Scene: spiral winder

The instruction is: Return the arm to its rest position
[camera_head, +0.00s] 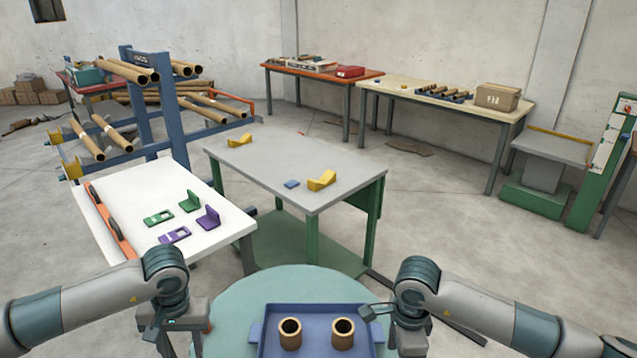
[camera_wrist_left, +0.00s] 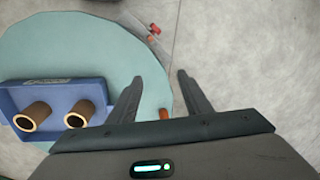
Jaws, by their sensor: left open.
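My left arm comes in from the left in the head view. Its gripper (camera_head: 180,325) hangs just left of the round teal table, apart from the tray. In the left wrist view the fingers (camera_wrist_left: 160,78) are spread, with nothing held between them. My right arm comes in from the right, and its gripper (camera_head: 395,325) is beside the tray's right handle. Its fingers are not clear, and I cannot tell whether it touches the handle.
The blue tray (camera_head: 315,312) holds two upright brown tubes (camera_head: 290,333) on the round table (camera_head: 232,300). A white table (camera_head: 165,190) and a grey table (camera_head: 290,165) stand ahead. A tube rack (camera_head: 150,105) is farther left. Open floor (camera_head: 450,225) lies ahead right.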

